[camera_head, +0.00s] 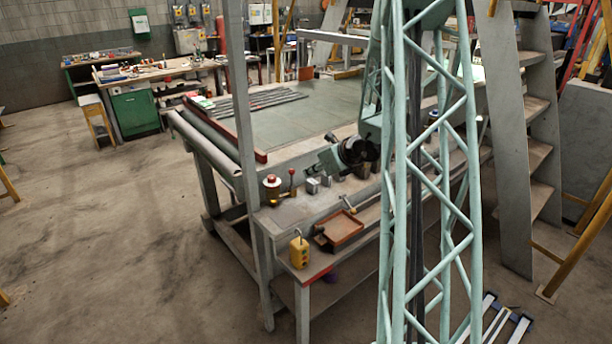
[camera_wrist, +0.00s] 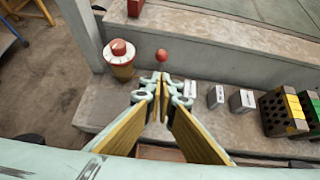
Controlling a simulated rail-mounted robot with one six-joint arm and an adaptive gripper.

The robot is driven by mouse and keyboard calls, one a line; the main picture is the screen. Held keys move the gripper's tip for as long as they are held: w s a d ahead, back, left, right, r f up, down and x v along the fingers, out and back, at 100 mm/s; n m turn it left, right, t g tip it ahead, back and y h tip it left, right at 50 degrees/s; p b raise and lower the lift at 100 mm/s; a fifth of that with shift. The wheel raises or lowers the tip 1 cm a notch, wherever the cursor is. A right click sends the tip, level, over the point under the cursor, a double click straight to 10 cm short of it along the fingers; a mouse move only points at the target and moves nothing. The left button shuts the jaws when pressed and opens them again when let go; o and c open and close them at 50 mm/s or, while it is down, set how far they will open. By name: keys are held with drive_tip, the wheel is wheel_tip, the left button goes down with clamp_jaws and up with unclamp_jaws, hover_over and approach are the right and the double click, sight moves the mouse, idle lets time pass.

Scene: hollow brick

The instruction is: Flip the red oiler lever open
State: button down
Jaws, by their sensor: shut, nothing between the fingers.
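The red ball-topped lever (camera_head: 292,172) stands upright near the left end of the bench in the head view. In the wrist view its red ball (camera_wrist: 162,55) shows just beyond my gripper's fingertips (camera_wrist: 160,80), and its lower part is hidden behind them. Beside it on the left is a round pot (camera_head: 272,187) with a red cap and a pale collar, also in the wrist view (camera_wrist: 121,62). My gripper is shut with nothing between its yellow-faced fingers. Whether the fingertips touch the lever I cannot tell.
Small metal blocks (camera_wrist: 216,96) stand right of the lever, then dark perforated blocks with yellow and green (camera_wrist: 284,112). A raised ledge (camera_wrist: 215,35) runs behind. In the head view, a reddish tray (camera_head: 342,228) and a yellow box (camera_head: 299,252) are at the bench front.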

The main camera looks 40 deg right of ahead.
drive_tip(key=v, duration=0.6)
drive_tip(key=shift+r, duration=0.35)
drive_tip(key=shift+w, duration=0.15)
idle(0.4)
